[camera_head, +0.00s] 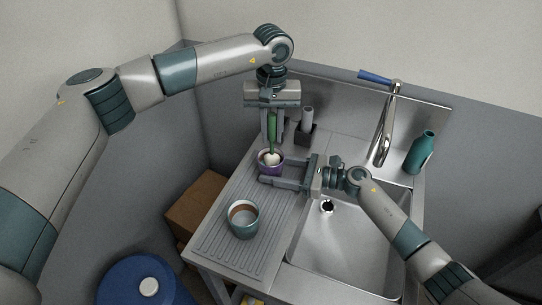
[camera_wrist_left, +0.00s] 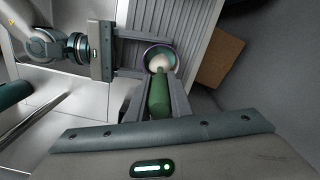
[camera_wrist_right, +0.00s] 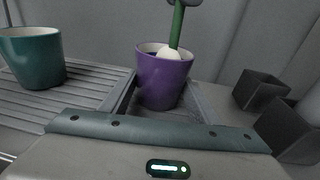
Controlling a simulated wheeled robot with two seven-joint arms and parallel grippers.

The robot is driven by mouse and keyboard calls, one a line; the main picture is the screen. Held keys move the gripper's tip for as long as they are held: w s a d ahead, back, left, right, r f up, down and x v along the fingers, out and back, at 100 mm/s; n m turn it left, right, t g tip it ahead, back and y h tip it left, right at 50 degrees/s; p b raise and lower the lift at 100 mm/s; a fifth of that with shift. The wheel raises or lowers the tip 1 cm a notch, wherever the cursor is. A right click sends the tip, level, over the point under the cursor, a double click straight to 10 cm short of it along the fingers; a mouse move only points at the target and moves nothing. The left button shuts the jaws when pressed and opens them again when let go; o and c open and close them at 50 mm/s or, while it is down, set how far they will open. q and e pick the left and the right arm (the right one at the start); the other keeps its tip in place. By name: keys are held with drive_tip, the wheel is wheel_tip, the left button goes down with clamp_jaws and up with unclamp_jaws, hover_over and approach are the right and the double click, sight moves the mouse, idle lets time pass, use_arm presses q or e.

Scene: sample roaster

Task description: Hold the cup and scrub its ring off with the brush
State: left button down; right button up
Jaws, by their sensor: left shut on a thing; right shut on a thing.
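A purple cup (camera_wrist_right: 162,84) stands upright on the drainboard; it also shows in the head view (camera_head: 276,170) and the left wrist view (camera_wrist_left: 148,53). My right gripper (camera_head: 268,171) is shut on it from the sink side, its fingers on either side of the wall. My left gripper (camera_head: 271,138) points down, shut on the green handle of the brush (camera_wrist_left: 159,97). The brush's white head (camera_wrist_right: 171,52) is inside the cup's mouth. Most of the inner wall is hidden, and I cannot make out a ring. A teal cup (camera_head: 243,222) with a brown inside stands nearer the front.
The ribbed drainboard (camera_head: 215,244) has free room around the teal cup. The sink basin (camera_head: 345,245) lies to the right, with a faucet (camera_head: 386,130) and a teal bottle (camera_head: 421,152) behind. A dark holder (camera_head: 306,134) stands behind the purple cup.

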use_arm(q)
drive_tip(key=shift+s+a+f, duration=0.2)
drive_tip(key=shift+s+f, duration=0.1)
drive_tip(key=shift+s, duration=0.25)
drive_tip(key=shift+s+a+f, duration=0.15)
drive_tip(key=shift+s+f, duration=0.15)
drive_tip(key=shift+s, duration=0.2)
drive_tip(key=shift+s+r, duration=0.1)
drive_tip(key=shift+s+r, duration=0.1)
drive_tip(key=shift+r, duration=0.3)
drive_tip(key=shift+w+d+f, duration=0.2)
drive_tip(key=shift+w+f, duration=0.1)
drive_tip(key=shift+w, duration=0.25)
drive_tip(key=shift+w+d+f, duration=0.2)
drive_tip(key=shift+w+f, duration=0.05)
drive_tip(key=shift+w, duration=0.25)
drive_tip(key=shift+w+r, duration=0.1)
drive_tip(key=shift+r, duration=0.1)
drive_tip(key=shift+r, duration=0.5)
